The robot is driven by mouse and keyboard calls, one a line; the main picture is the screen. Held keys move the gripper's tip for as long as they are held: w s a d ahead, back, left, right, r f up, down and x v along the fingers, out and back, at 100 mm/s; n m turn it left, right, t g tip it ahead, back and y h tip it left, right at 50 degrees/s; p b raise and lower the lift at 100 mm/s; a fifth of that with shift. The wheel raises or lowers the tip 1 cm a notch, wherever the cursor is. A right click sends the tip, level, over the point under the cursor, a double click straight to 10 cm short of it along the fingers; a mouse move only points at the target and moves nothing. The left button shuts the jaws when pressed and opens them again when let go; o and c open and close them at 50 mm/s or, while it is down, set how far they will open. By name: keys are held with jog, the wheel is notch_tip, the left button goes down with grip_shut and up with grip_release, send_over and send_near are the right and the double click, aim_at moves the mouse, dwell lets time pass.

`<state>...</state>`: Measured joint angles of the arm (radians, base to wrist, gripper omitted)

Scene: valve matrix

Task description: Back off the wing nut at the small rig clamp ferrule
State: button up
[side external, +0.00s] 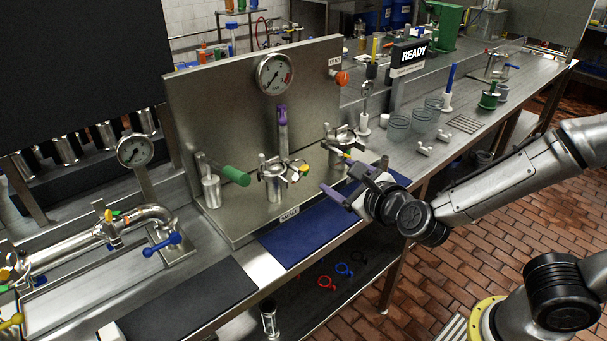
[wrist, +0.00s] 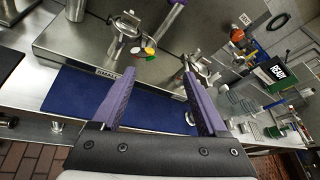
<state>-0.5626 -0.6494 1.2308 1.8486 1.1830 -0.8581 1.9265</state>
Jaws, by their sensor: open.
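My gripper (side external: 341,174) is open and empty, with purple fingers, over the front edge of the steel rig. In the wrist view my gripper (wrist: 160,75) points toward the rig. A clamped steel fitting (side external: 272,180) with coloured tags stands on the rig plate, below a purple-handled valve. It also shows in the wrist view (wrist: 125,28), ahead and left of the fingers. A second clamped fitting (side external: 340,138) stands farther right; in the wrist view this fitting (wrist: 203,68) is just beyond the right finger, apparently apart from it. I cannot tell which clamp is the small rig's; the wing nuts are too small to make out surely.
A blue mat (side external: 320,225) lies before the rig. A steel back panel (side external: 230,120) with a gauge (side external: 275,74) rises behind the fittings. A green-handled valve (side external: 232,176) stands at left. Glass beakers (side external: 398,127) stand to the right. The mat is mostly clear.

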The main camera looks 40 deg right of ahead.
aim_at(301, 174)
jog(key=shift+n+y, duration=0.4)
jog(key=shift+n, duration=0.1)
jog(key=x, duration=0.4)
jog(key=a+f+x, duration=0.1)
jog(key=x, duration=0.3)
jog(key=a+f+x, duration=0.1)
jog(key=x, duration=0.4)
jog(key=shift+a, duration=0.1)
jog(key=c, duration=1.1)
jog(key=shift+f, duration=0.1)
